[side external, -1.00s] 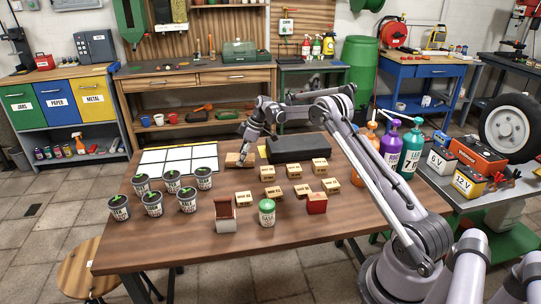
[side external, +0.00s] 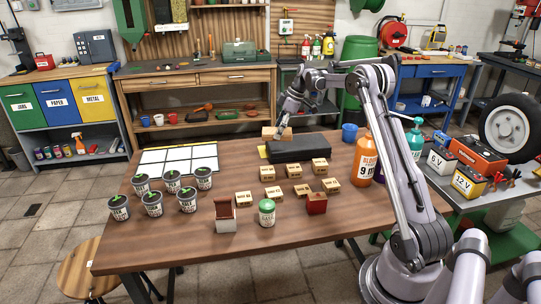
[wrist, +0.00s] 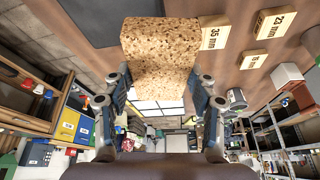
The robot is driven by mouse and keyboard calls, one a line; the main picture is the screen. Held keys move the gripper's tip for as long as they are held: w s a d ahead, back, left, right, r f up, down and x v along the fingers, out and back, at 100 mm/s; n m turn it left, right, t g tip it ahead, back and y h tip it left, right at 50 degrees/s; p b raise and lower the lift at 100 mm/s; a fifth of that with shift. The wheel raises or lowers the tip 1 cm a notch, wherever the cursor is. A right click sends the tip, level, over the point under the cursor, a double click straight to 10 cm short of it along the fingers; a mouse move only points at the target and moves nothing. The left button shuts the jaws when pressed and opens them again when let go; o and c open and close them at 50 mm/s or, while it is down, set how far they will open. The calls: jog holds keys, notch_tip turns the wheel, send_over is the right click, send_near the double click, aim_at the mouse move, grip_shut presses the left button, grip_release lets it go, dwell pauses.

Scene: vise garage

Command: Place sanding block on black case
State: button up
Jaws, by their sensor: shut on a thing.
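The sanding block is a tan, speckled block (side external: 271,131), raised above the far side of the wooden table. In the wrist view the sanding block (wrist: 160,50) is large and sits between the two fingers. My gripper (side external: 281,129) is shut on it; both fingers also show in the wrist view (wrist: 161,85). The black case (side external: 300,147) lies flat at the table's far edge, its top bare. The held block is near the case's left end, above table height. In the wrist view a dark surface (wrist: 85,22), likely the case, lies beyond the block.
Several small labelled boxes (side external: 274,193) stand in front of the case. A white grid sheet (side external: 178,158) and several plant cups (side external: 152,204) are at the left. An orange bottle (side external: 365,160) and a blue cup (side external: 349,132) are at the right. A yellow piece (side external: 262,152) lies beside the case.

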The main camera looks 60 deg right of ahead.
jog(key=s+d+r+m, duration=0.1)
jog(key=s+d+r, duration=0.2)
jog(key=s+d, duration=0.4)
jog(key=s+d+r+m, duration=0.1)
jog(key=s+d+r, duration=0.1)
jog(key=s+d, duration=0.5)
send_over(296, 142)
jog(key=s, duration=0.1)
jog(key=shift+h, duration=0.3)
jog(key=f, duration=0.4)
jog(key=d+f, duration=0.1)
jog(key=f, duration=0.1)
jog(key=shift+s+f, duration=0.15)
jog(key=shift+f, duration=0.25)
jog(key=shift+a+f, duration=0.1)
jog(key=shift+f, duration=1.95)
jog(key=shift+f, duration=0.1)
jog(key=o, duration=1.1)
